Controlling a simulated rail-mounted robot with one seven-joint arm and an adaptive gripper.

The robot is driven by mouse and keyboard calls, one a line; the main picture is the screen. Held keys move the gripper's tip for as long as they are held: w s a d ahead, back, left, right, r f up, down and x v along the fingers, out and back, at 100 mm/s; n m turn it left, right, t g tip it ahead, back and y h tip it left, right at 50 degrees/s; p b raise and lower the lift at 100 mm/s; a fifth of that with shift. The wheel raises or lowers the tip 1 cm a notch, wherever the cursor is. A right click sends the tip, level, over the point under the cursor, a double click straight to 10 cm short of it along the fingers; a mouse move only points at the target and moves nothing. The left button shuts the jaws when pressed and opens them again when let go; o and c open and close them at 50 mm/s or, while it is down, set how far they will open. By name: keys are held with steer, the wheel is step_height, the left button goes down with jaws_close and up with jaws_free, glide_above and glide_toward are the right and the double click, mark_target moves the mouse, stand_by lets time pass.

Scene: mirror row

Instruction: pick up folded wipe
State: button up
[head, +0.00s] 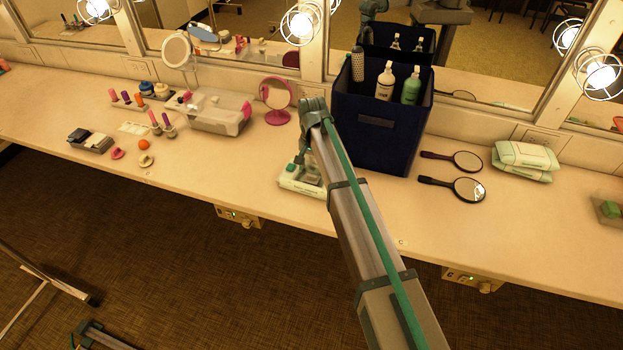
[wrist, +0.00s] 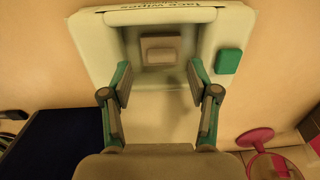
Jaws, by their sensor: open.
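A pale box lettered "face wipes" (wrist: 98,60) fills the upper middle of the wrist view. In its recess lies a small beige folded piece, apparently the folded wipe (wrist: 160,45), with a narrower raised part at its front. My gripper (wrist: 161,84) is open and empty. Its two green-and-grey fingers are apart over the recess, on either side of the wipe and a little short of it in the picture. I cannot tell the height between them. In the head view the box (head: 301,188) sits on the counter, partly hidden by my arm; the wipe cannot be made out.
A green square piece (wrist: 228,62) is on the box's right side in the wrist view. A dark blue bin (head: 375,130) with bottles stands close behind. A pink mirror (head: 277,93) stands left of the box, two hand mirrors (head: 465,189) lie right. The counter front is mostly clear.

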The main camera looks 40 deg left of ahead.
mark_target(312, 175)
steer(key=shift+a+f+p, duration=0.1)
steer(key=shift+f+p, duration=0.85)
steer(key=shift+f, duration=1.45)
steer(key=c, duration=0.5)
steer(key=shift+r, duration=0.2)
steer(key=shift+r+b, duration=0.4)
steer(key=shift+b, duration=0.1)
steer(key=shift+r+b, duration=0.55)
steer(key=shift+r, duration=0.4)
steer(key=s+d+r, duration=0.1)
steer(key=r, duration=0.1)
steer(key=s+d+r+b, duration=0.1)
steer(key=r, duration=0.1)
steer(key=s+d+r+b, duration=0.1)
steer(key=d+r, duration=0.1)
steer(key=shift+s+d, duration=0.1)
steer(key=shift+s, duration=0.25)
steer(key=shift+s+d+r+b, duration=0.3)
steer(key=shift+s+d+r, duration=0.4)
steer(key=shift+s+d, duration=0.3)
steer(key=shift+s+d+r+b, duration=0.35)
steer(key=shift+s+d+r, duration=0.3)
steer(key=shift+s+d, duration=0.35)
steer(key=shift+s+d+r+b, duration=0.3)
steer(key=shift+s+d+r, duration=0.5)
steer(key=shift+d, duration=0.3)
